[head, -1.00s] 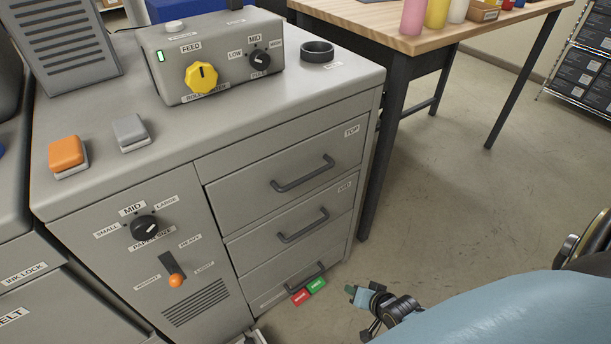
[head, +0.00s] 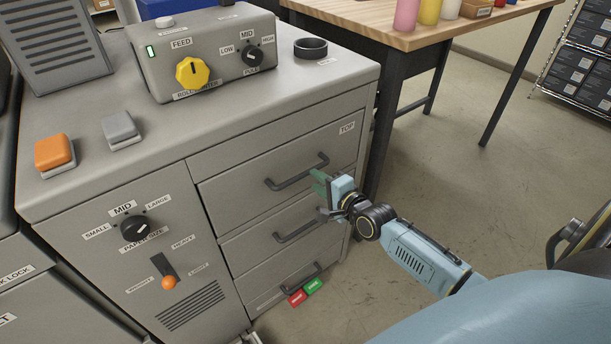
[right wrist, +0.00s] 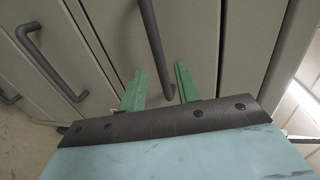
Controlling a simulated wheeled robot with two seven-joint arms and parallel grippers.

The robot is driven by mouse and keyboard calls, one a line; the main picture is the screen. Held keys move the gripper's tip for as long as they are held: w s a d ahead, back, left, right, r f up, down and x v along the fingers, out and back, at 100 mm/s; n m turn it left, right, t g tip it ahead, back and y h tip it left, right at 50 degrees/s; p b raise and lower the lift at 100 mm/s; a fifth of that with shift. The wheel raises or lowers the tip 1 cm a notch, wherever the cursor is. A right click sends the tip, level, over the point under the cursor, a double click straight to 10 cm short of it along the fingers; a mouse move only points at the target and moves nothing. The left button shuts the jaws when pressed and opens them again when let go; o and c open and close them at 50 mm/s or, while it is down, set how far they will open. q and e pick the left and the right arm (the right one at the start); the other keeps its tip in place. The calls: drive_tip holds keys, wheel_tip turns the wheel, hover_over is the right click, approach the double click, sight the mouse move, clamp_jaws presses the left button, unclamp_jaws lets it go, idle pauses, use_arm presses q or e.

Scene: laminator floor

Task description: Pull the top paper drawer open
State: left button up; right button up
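The top drawer (head: 222,198) is a grey front labelled TOP, and it is shut flush with the cabinet. Its dark bar handle (head: 296,174) runs across the front. My right gripper (head: 318,182) is just in front of the handle's right end in the head view. In the right wrist view its two green fingers (right wrist: 160,82) are apart, and the top handle (right wrist: 152,40) passes between or just beyond their tips. I cannot tell whether they touch it. My left gripper is not in view.
The mid drawer handle (head: 301,226) and the bottom handle (head: 301,277) lie below. Red and green tags (head: 305,292) are by the bottom drawer. A wooden table (head: 420,25) stands behind, its dark leg close to the cabinet's right. The floor at right is open.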

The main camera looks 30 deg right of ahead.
sight(306, 172)
drive_tip(key=shift+b+x, duration=0.6)
drive_tip(key=shift+x, duration=2.45)
clamp_jaws()
